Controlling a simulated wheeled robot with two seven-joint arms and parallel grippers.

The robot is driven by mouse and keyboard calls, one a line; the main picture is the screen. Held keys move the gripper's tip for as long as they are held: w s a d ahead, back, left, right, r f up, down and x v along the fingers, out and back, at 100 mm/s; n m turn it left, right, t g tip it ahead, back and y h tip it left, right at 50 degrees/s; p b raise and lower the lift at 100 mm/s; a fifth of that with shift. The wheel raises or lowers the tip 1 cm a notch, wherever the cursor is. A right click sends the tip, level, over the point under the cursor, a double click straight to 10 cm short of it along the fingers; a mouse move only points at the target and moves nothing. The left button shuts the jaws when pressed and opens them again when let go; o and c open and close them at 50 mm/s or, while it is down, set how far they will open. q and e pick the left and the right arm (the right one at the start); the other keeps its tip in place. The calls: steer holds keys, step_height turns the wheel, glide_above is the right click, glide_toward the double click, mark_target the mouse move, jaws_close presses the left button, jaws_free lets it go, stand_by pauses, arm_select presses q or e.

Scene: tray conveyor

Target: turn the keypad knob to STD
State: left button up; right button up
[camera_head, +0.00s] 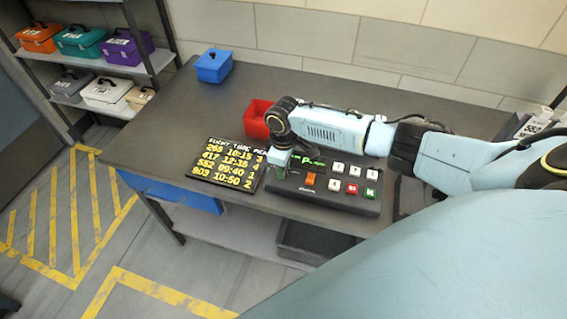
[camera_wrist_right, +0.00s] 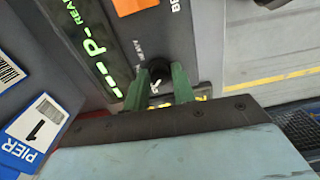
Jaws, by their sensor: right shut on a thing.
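The black keypad (camera_head: 340,203) lies on the table, with an orange key (camera_head: 310,179) and several white, red and green keys. Its green display (camera_wrist_right: 95,45) shows a "P" and dashes in the right wrist view. The black knob (camera_wrist_right: 158,68) sits near the keypad's end, between the two green fingers of my right gripper (camera_wrist_right: 160,82), which is shut on it. Small white lettering shows beside the knob, but its setting is unclear. In the head view my right gripper (camera_head: 279,168) covers the keypad's left end and hides the knob. My left gripper is out of view.
A flight board (camera_head: 225,165) lies left of the keypad. A red bin (camera_head: 255,120) stands behind my right gripper, and a blue box (camera_head: 213,66) at the table's back. A pier card (camera_wrist_right: 35,130) shows in the wrist view. The table's left part is clear.

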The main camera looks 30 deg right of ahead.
steer(key=shift+n, duration=0.3)
stand_by(0.4)
steer(key=o, duration=1)
steer(key=shift+r, duration=0.1)
step_height(320, 180, up, 13)
steer(key=shift+r+p, duration=0.1)
steer(key=shift+p, duration=0.45)
